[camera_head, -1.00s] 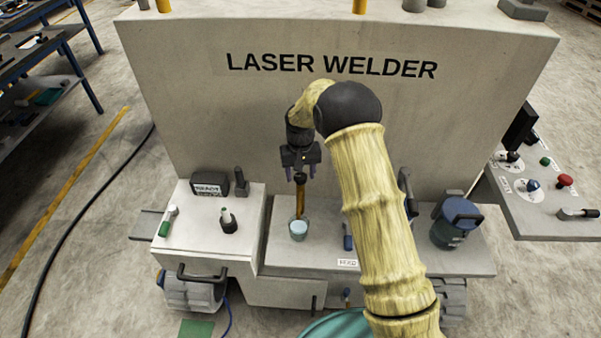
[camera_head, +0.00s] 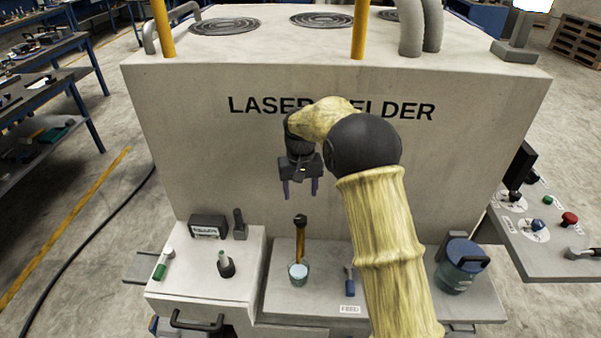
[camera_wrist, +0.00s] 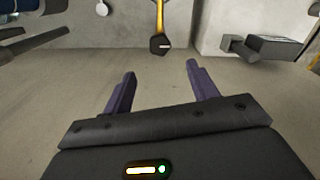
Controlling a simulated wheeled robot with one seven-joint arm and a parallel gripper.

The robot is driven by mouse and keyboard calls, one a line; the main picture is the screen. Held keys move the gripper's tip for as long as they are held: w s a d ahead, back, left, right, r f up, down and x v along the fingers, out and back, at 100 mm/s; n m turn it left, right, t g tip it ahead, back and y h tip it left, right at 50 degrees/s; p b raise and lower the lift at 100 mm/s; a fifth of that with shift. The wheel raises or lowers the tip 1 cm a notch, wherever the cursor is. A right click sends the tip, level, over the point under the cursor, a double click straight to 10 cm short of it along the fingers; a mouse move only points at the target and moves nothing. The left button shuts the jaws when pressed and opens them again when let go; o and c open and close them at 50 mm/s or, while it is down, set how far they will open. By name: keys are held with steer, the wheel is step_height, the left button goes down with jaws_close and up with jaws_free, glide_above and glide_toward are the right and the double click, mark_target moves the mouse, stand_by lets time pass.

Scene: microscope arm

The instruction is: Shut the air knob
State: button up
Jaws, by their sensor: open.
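I cannot tell for sure which control is the air knob, as the labels are too small to read. The side panel (camera_head: 550,235) at right holds a blue knob (camera_head: 538,225) on a white dial and a black knob (camera_head: 515,198) on another white dial. My gripper (camera_head: 301,190) is open and empty in front of the laser welder's front wall, above the yellow-brown lever (camera_head: 300,240) with a black top, and far left of the panel. In the wrist view my gripper (camera_wrist: 161,75) has two dark purple fingers apart, with nothing between them.
The panel also carries a red button (camera_head: 569,219), a green button (camera_head: 547,199) and a grey lever (camera_head: 580,252). A blue-handled lever (camera_head: 349,283) and a blue canister (camera_head: 461,266) stand on the front ledge. A dark box (camera_head: 208,226) sits at left.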

step_height(320, 180, up, 7)
steer(key=shift+f, duration=0.1)
stand_by(0.5)
steer(key=s+d+f+t, duration=0.1)
steer(key=s+d, duration=0.5)
steer(key=s, duration=0.3)
steer(key=s+d+f+m, duration=0.1)
steer(key=s+d+f, duration=0.1)
steer(key=s+d, duration=0.3)
steer(key=s+d+f+m+t, duration=0.1)
steer(key=s+d, duration=0.5)
steer(key=s, duration=0.7)
steer(key=shift+d+f+t, duration=0.3)
steer(key=shift+f, duration=0.2)
steer(key=shift+w, duration=0.1)
